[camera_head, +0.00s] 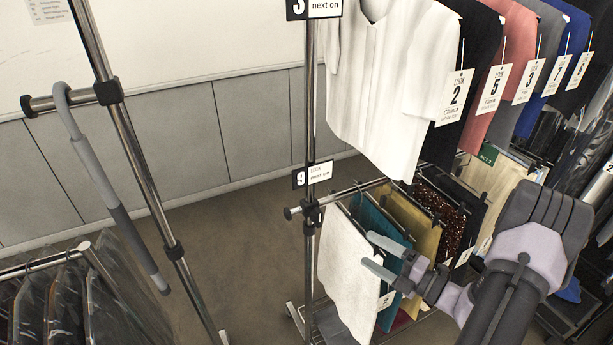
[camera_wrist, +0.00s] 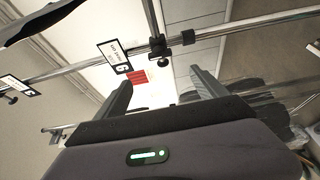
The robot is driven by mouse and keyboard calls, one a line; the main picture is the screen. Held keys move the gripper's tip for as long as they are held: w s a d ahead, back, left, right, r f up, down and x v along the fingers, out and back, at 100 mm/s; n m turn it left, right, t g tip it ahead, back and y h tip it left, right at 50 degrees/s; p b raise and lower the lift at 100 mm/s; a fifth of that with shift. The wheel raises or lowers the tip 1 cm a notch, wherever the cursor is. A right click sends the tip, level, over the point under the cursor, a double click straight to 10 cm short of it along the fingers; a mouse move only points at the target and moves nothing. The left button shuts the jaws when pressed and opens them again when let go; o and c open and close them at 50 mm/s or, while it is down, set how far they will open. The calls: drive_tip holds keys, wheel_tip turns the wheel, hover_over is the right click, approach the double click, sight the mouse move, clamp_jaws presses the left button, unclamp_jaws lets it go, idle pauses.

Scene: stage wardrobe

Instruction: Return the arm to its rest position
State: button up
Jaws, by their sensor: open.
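My gripper (camera_head: 378,256) is in front of the lower rail of the clothes rack in the head view. Its two fingers are apart and nothing shows between them. My arm reaches in from the lower right. A white garment (camera_head: 347,262) hangs at the near end of the lower rail, just behind the fingertips. I cannot tell whether the fingers touch it. In the wrist view my gripper (camera_wrist: 158,88) shows both fingers spread, with a red patch and pale wall beyond.
The rack post (camera_head: 310,120) carries a "9" tag (camera_head: 312,175). Tagged shirts (camera_head: 375,80) hang on the upper rail. A grey hooked pole (camera_head: 110,195) hangs on the left rack, above dark covered garments (camera_head: 85,305). Bare floor (camera_head: 235,250) lies between the racks.

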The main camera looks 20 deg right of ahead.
drive_tip(key=a+r+n+g+y+b, duration=0.2)
drive_tip(key=a+n+g, duration=0.3)
drive_tip(key=a+n, duration=0.3)
drive_tip(key=a+r+n+g+y+b, duration=0.2)
drive_tip(key=a+r+n+g+y, duration=0.15)
drive_tip(key=a+n, duration=0.4)
drive_tip(key=s+a+n+g+h+b, duration=0.1)
drive_tip(key=s+a+n+h+b, duration=0.3)
drive_tip(key=n, duration=1)
drive_tip(key=s+a+r+n+g+h+b, duration=0.1)
drive_tip(key=s+a+n+h+b, duration=0.3)
drive_tip(key=n, duration=1.1)
drive_tip(key=s+a+h, duration=0.3)
drive_tip(key=s+a, duration=0.1)
drive_tip(key=s, duration=0.2)
drive_tip(key=shift+s+r+b, duration=0.2)
drive_tip(key=shift+s+b, duration=0.05)
drive_tip(key=shift+b, duration=0.05)
drive_tip(key=shift+n, duration=0.25)
